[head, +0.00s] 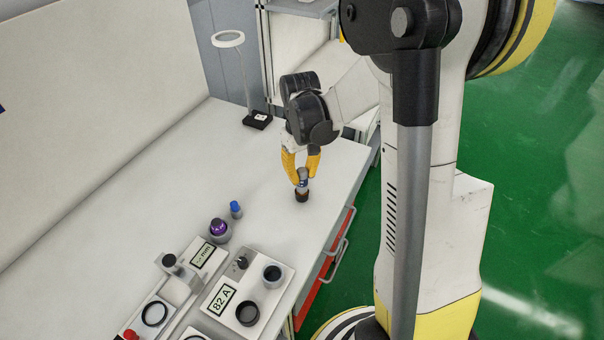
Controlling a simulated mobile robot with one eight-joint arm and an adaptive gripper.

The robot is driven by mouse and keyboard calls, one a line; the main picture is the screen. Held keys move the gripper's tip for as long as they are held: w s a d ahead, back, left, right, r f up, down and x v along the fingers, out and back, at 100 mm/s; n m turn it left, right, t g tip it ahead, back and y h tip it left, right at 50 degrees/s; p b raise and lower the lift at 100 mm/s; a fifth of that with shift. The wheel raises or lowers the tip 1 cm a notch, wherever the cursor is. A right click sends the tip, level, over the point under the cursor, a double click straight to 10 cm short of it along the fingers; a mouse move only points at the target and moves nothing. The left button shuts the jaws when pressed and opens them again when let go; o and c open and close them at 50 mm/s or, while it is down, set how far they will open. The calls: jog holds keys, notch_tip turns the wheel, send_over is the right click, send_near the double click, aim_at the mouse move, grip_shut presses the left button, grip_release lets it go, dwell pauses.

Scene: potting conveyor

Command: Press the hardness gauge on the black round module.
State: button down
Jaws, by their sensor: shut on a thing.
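My gripper (301,174), with yellow fingers, points down over the right part of the white bench. It is shut on a small grey and blue upright piece, which looks like the hardness gauge (303,183). Directly below that piece is a small dark round body (302,196) at the bench top. It may be the black round module; I cannot tell whether the two touch or are one piece. The fingers hide part of the held piece.
A tray unit with an "82 A" display (222,300) and dark round parts stands at the front. A purple-topped round piece (219,228) and a blue-capped piece (236,210) stand behind it. A ring lamp (228,39) stands at the back. The bench's left middle is clear.

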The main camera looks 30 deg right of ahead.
jog(key=shift+r+p, duration=2.15)
jog(key=shift+r, duration=0.8)
